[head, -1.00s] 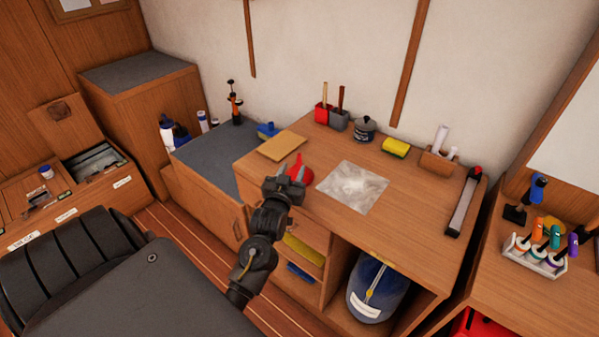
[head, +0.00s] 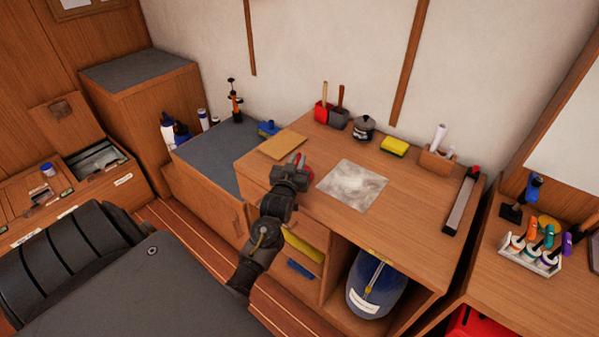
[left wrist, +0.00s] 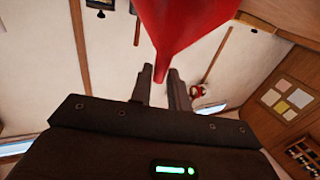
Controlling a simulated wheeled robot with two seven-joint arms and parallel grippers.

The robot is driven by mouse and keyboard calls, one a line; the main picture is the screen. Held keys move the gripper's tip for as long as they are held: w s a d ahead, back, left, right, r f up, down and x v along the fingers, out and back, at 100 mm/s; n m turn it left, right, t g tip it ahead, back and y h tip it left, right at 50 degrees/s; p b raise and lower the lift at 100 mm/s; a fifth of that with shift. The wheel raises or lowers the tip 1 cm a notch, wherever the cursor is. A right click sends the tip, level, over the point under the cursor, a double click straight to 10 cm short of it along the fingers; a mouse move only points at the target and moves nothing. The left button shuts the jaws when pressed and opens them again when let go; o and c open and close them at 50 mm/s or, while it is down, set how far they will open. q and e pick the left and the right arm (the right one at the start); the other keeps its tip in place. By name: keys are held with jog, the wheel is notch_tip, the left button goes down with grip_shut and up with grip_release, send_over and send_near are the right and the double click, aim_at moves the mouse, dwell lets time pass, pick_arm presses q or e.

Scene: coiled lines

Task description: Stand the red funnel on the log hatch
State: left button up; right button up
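The red funnel (head: 307,176) is on the wooden worktop, near its front left edge, mouth down with the spout up. It is partly hidden behind my left gripper (head: 297,160). In the left wrist view, the funnel (left wrist: 185,25) fills the top middle, and its narrow spout lies between the two fingers of my left gripper (left wrist: 161,85). Small labels mark the hatch bench (head: 100,192) at the left, but I cannot read which is the log hatch. My right gripper is not in view.
A tan board (head: 282,144) and a pale marbled sheet (head: 352,187) flank the funnel. A yellow sponge (head: 394,147), a dark pot (head: 364,127) and red and grey holders stand further back. A raised lid (head: 62,125) stands behind an open compartment at the left.

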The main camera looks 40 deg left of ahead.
pick_arm(q)
grip_shut()
jog(key=shift+r, duration=0.1)
jog(key=shift+r, duration=0.3)
notch_tip(320, 180, up, 3)
jog(key=shift+s+f+b, duration=0.15)
jog(key=shift+f+b, duration=0.05)
jog(key=shift+b, duration=0.5)
jog(key=s+d+r, duration=0.3)
jog(key=s+r, duration=0.6)
jog(key=s, duration=0.4)
jog(key=shift+s+d+r, duration=0.2)
jog(key=shift+r, duration=0.1)
